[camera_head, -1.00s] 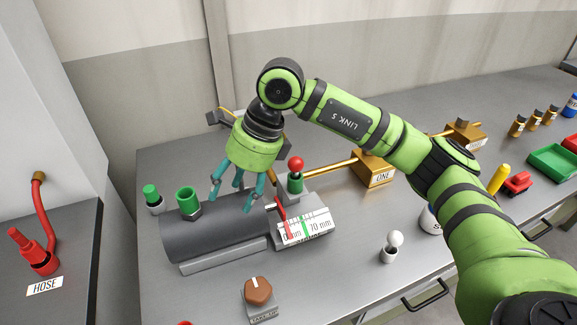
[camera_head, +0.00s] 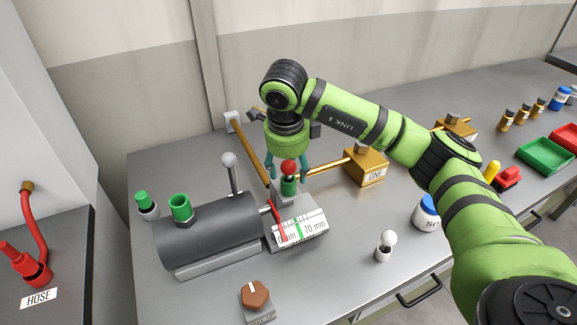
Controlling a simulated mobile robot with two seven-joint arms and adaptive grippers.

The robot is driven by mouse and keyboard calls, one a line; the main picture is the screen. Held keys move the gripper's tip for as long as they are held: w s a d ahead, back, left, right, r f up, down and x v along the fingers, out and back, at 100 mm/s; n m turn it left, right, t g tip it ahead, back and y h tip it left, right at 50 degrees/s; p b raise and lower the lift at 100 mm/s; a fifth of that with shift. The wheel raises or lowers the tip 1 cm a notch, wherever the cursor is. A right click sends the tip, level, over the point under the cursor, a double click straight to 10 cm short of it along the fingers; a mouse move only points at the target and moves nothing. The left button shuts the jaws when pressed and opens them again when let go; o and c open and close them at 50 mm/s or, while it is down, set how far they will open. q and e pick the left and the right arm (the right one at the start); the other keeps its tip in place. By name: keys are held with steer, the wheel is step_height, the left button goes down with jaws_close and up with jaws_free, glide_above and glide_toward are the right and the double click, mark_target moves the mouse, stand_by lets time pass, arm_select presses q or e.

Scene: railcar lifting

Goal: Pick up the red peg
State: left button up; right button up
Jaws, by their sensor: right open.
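A red ball-topped peg (camera_head: 288,167) stands upright in a green socket (camera_head: 288,186) on a grey block behind the white scale. My right gripper (camera_head: 288,172) points down over it, its teal fingers spread open on either side of the red ball. I cannot tell whether the fingers touch it. The peg's lower part is hidden in the socket. My left gripper is out of view.
A grey cylinder (camera_head: 208,235) with a green collar and a white-knobbed lever (camera_head: 229,161) stands to the left. A red pointer (camera_head: 277,220) leans at the scale (camera_head: 300,231). A brass block (camera_head: 366,168) marked ONE is to the right.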

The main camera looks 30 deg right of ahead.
steer(key=shift+f, duration=0.2)
jaws_close()
steer(key=shift+r, duration=0.1)
